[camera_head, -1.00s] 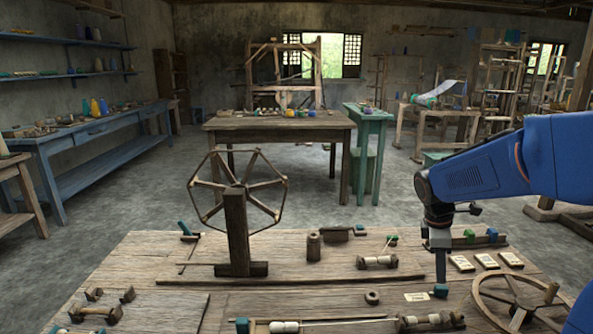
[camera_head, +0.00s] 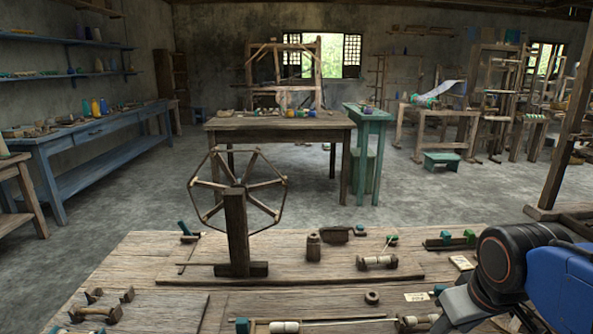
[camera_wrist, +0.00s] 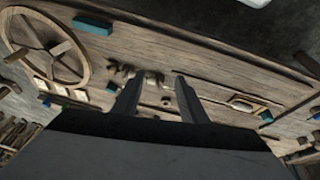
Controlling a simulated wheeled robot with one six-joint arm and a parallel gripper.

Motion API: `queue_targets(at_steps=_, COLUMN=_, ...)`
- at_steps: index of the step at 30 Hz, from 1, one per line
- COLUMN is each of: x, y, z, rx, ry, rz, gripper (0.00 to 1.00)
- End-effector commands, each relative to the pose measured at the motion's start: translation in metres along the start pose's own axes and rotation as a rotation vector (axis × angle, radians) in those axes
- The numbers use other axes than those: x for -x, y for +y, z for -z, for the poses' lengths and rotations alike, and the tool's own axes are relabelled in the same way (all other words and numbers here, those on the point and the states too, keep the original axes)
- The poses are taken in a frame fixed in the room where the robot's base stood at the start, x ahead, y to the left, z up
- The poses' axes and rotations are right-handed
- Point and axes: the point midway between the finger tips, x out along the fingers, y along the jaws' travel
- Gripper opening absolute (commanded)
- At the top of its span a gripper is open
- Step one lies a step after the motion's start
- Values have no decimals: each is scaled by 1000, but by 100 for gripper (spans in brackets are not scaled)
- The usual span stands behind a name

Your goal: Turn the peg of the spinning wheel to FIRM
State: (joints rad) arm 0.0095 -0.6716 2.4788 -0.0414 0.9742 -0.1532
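A spoked wooden wheel (camera_wrist: 85,62) with a short wooden handle (camera_wrist: 62,47) lies at the upper left in the wrist view. In the head view my arm hides nearly all of it at the lower right. My gripper (camera_wrist: 157,90) shows two grey fingers spread apart with nothing held between them, above the board and to the right of the wheel. In the head view my gripper's grey body (camera_head: 462,305) is at the bottom right. I cannot tell which part is the peg. A small white label (camera_head: 416,297) lies on the board; its writing is too small to read.
The wooden board (camera_head: 120,270) carries a hexagonal reel on a post (camera_head: 236,230), a bobbin holder (camera_head: 377,262), a dark ring (camera_head: 372,297) and a teal block (camera_wrist: 93,26). A table (camera_head: 280,124) stands behind.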

Motion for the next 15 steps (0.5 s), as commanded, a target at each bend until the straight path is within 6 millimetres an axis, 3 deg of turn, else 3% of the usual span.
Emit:
queue_targets(at_steps=3, x=3, y=-9, z=-17, rx=-85, ry=33, rz=16, gripper=39)
queue_targets(at_steps=10, x=4, y=-16, z=-31, rx=-163, ry=57, rz=32, gripper=39)
queue_targets(at_steps=12, x=4, y=-17, z=-31, rx=-168, ry=58, rz=33, gripper=50)
queue_targets(at_steps=15, x=4, y=-17, z=-31, rx=-167, ry=57, rz=33, gripper=50)
